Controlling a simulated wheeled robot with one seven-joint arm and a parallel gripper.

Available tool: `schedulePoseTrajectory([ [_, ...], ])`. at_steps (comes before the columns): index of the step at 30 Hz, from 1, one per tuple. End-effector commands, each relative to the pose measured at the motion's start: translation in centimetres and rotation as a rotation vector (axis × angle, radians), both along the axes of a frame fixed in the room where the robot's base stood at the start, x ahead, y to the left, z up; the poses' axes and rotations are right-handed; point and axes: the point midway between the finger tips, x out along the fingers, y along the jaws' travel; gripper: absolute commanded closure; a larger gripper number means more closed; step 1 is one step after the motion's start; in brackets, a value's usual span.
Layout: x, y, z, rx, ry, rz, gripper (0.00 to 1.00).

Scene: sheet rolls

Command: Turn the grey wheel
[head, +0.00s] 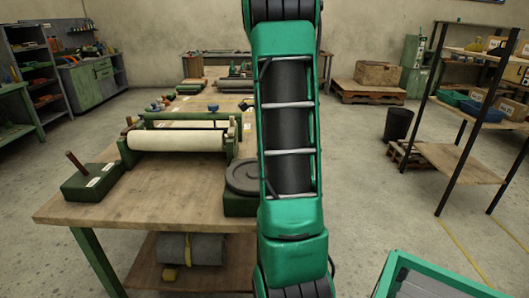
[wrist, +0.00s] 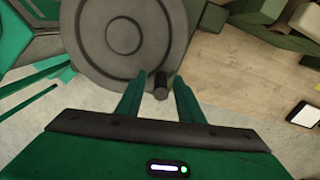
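The grey wheel (head: 243,174) lies flat on a green base (head: 239,205) at the near right of the workbench, partly hidden by my arm in the head view. In the wrist view the wheel (wrist: 90,45) fills the upper left, with its round hub in the middle. A short dark handle peg (wrist: 160,86) stands at its rim. My gripper (wrist: 158,79) is open, with its two green fingers apart on either side of the peg in the picture. I cannot tell whether the fingers touch it. The gripper does not show in the head view.
A pale roll (head: 178,140) in a green frame lies behind the wheel on the workbench (head: 150,207). A green block with an upright rod (head: 90,181) stands at the left. A shelving rack (head: 470,130) stands at the right.

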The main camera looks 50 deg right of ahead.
Motion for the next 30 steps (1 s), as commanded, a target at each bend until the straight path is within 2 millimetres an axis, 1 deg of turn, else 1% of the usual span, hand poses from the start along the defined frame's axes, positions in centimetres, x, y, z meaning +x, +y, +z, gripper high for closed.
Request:
schedulePoseTrajectory([
  [7,-0.1,-0.1,0.1,0.000,0.000,-0.002,0.66],
  [11,0.0,-0.1,1.0,-0.002,-0.001,-0.002,0.66],
  [14,0.1,-0.1,2.6,-0.003,-0.002,-0.002,0.66],
  [21,0.2,-0.1,7.1,-0.003,-0.001,0.000,0.66],
  [24,0.2,-0.1,8.7,-0.002,-0.001,0.000,0.66],
  [27,0.2,-0.1,9.8,-0.001,0.000,0.000,0.66],
  [30,0.2,0.0,10.4,0.000,0.001,-0.001,0.66],
])
